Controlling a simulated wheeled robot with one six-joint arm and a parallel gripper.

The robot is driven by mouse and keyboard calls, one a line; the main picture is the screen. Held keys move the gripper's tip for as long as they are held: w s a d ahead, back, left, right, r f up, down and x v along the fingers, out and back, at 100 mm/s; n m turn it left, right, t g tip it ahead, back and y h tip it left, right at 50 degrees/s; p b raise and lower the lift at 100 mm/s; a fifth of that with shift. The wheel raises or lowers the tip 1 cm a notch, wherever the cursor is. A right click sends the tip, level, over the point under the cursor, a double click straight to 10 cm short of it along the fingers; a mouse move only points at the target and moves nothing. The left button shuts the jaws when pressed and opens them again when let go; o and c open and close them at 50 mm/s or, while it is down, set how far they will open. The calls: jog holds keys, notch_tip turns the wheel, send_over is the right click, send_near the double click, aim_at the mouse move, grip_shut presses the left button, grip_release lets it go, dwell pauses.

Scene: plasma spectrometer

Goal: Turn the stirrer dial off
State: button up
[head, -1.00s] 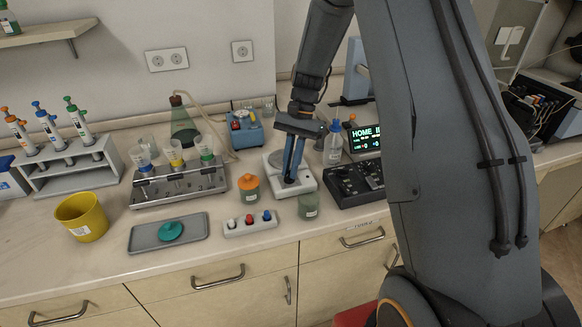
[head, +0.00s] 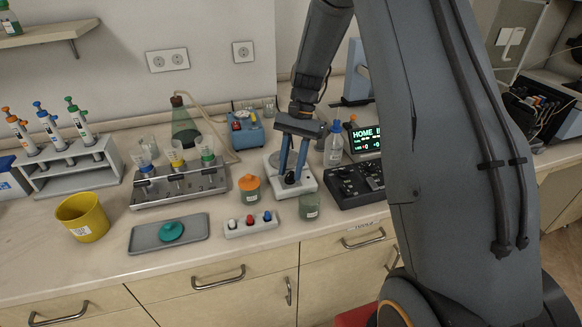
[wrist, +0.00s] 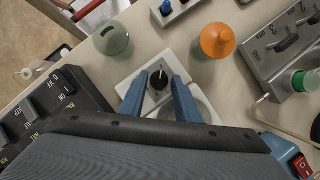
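The stirrer (head: 306,187) is a low white unit on the bench, under my gripper. Its dial (wrist: 158,80) is a round black knob with a white pointer line, on the front part of the stirrer. My gripper (wrist: 160,77) points down over the stirrer with its two blue fingers apart, one on each side of the dial. A gap shows between the dial and the fingers in the wrist view. In the head view my gripper (head: 291,178) and its fingers partly cover the stirrer. The stirrer's round plate is largely hidden in the wrist view.
An orange-capped jar (head: 250,188) stands left of the stirrer and a greenish jar (head: 309,206) at its front right. A black control box (head: 350,188) sits close on the right. A small rack with coloured knobs (head: 251,228) lies in front, near the bench edge.

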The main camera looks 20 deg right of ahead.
jog(key=b+v, duration=0.2)
jog(key=v, duration=0.5)
jog(key=shift+r, duration=0.35)
jog(key=shift+d, duration=0.1)
jog(key=s+a+f+n+t+h, duration=0.1)
jog(key=s+n, duration=0.2)
jog(key=s, duration=0.3)
jog(key=s+f+n+t+h+b, duration=0.1)
jog(key=s+f+n+t, duration=0.1)
jog(key=s, duration=0.5)
jog(key=s+a+f+n+t+h, duration=0.1)
jog(key=s+n, duration=0.2)
jog(key=s, duration=0.4)
jog(key=shift+s+a+f+n+t+b, duration=0.25)
jog(key=shift+a+n+t+b, duration=0.05)
jog(key=shift+n+b, duration=0.1)
